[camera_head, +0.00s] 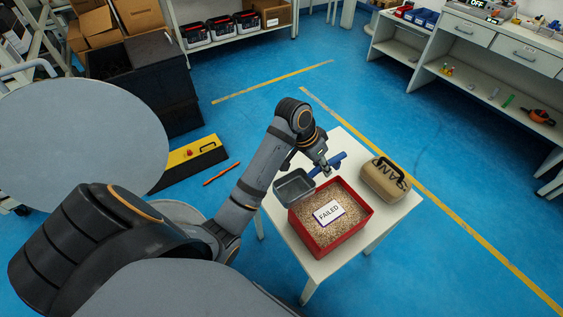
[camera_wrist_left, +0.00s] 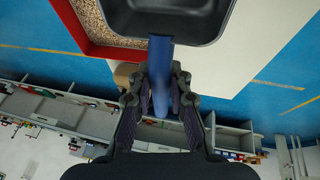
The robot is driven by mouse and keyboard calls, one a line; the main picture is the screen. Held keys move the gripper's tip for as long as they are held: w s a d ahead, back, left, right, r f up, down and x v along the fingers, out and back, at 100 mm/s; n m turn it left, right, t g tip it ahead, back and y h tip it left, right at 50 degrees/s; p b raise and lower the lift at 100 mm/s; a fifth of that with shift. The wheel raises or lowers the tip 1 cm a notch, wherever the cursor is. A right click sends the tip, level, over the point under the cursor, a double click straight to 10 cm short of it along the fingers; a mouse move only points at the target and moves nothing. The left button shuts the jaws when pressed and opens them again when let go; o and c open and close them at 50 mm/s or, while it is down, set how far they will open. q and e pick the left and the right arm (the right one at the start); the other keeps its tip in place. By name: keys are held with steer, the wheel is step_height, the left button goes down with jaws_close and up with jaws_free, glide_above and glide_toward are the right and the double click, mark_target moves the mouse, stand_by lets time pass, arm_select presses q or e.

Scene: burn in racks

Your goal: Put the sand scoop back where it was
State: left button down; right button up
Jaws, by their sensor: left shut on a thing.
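The sand scoop (camera_head: 294,186) has a grey pan and a blue handle. My left gripper (camera_head: 326,168) is shut on the blue handle, and the pan hangs over the left side of the small white table, beside the red sand box. In the left wrist view the blue handle (camera_wrist_left: 161,75) runs between the fingers of the left gripper (camera_wrist_left: 160,100), with the dark pan (camera_wrist_left: 168,18) at the top. The red box (camera_head: 345,243) holds sand and a card reading "FAILED" (camera_head: 328,212). My right gripper is not in view.
A tan sand bag (camera_head: 385,180) with a black handle lies on the white table (camera_head: 400,212), right of the box. A yellow and black ramp (camera_head: 193,157) and an orange stick (camera_head: 221,174) lie on the blue floor. Shelves stand at the back and right.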

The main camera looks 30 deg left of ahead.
arm_select(q)
steer(key=shift+f, duration=0.2)
steer(key=w+a+f, duration=0.1)
steer(key=a+f, duration=0.2)
steer(key=a, duration=0.1)
steer(key=w+a+f, duration=0.2)
steer(key=a+f, duration=0.1)
steer(key=a, duration=0.1)
steer(key=w+a+f+b, duration=0.1)
steer(key=w+a+f, duration=0.1)
steer(key=a+f, duration=0.1)
steer(key=shift+a+f, duration=0.1)
steer(key=shift+a, duration=0.7)
steer(key=shift+a+f, duration=0.15)
steer(key=shift+f, duration=0.05)
steer(key=shift+a+f, duration=0.1)
steer(key=shift+f, duration=1.5)
steer(key=c, duration=1.3)
jaws_free()
steer(key=shift+f, duration=0.15)
steer(key=shift+o, duration=0.2)
